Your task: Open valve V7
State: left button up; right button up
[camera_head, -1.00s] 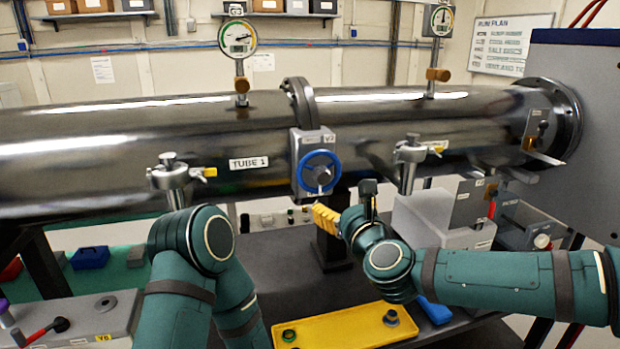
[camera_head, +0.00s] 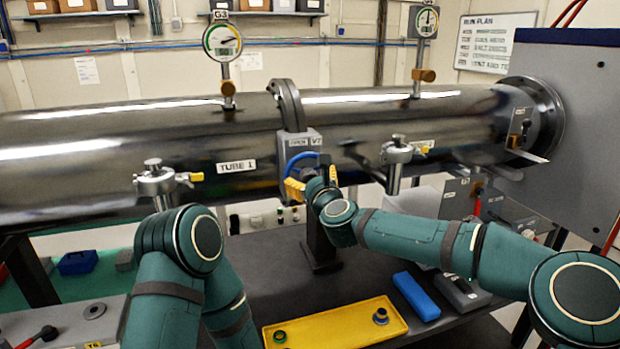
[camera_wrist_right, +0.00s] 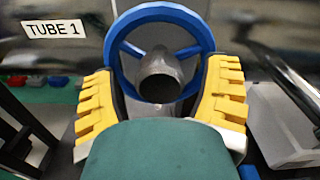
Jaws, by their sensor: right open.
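Valve V7 (camera_head: 302,141) is a grey block on the steel tube, with its label at the top. Its blue handwheel (camera_head: 290,163) is partly hidden behind my right gripper (camera_head: 312,182) in the head view. In the right wrist view the blue handwheel (camera_wrist_right: 160,13) faces me, with its spokes and grey hub (camera_wrist_right: 160,75) showing. My open right gripper (camera_wrist_right: 165,75) has its yellow fingers on either side of the wheel's lower half. I cannot tell whether they touch the rim. My left arm shows, but its gripper is out of view.
The long tube (camera_head: 90,155) crosses the view, with a clamp fitting (camera_head: 155,182) left of the valve and another (camera_head: 397,152) right of it. Below are a yellow tray (camera_head: 345,322) and a blue box (camera_head: 416,296) on the dark bench (camera_head: 375,275). Gauge G3 (camera_head: 222,41) stands above.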

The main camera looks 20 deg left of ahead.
jog(key=shift+w+a, duration=0.1)
jog(key=shift+c, duration=0.2)
jog(key=c, duration=1.2)
